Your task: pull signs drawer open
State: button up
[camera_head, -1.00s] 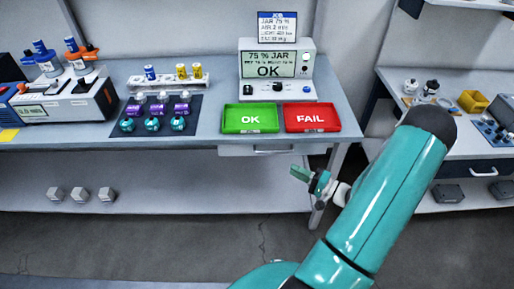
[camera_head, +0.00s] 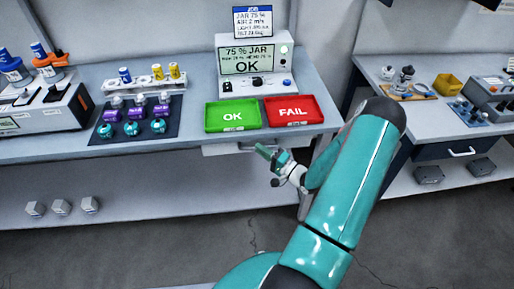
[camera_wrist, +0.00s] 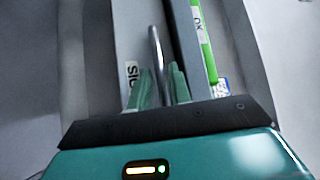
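The signs drawer (camera_head: 222,149) is a pale drawer front under the bench top, below the green and red trays. It looks shut. In the wrist view its front (camera_wrist: 129,30) carries a label (camera_wrist: 131,73) of which only part reads, and a metal bar handle (camera_wrist: 156,48). My gripper (camera_head: 266,155) is just in front of the drawer. In the wrist view my gripper (camera_wrist: 160,88) has its two green fingers apart, one on each side of the handle's near end. I cannot tell whether either finger touches the bar. My arm hides the drawer's right end in the head view.
The green OK tray (camera_head: 233,128) and red FAIL tray (camera_head: 292,122) sit at the bench edge above the drawer. Another bench with a dark drawer (camera_head: 462,153) is at right. The floor in front is clear.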

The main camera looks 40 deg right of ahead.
jog(key=shift+x, duration=1.15)
grip_shut()
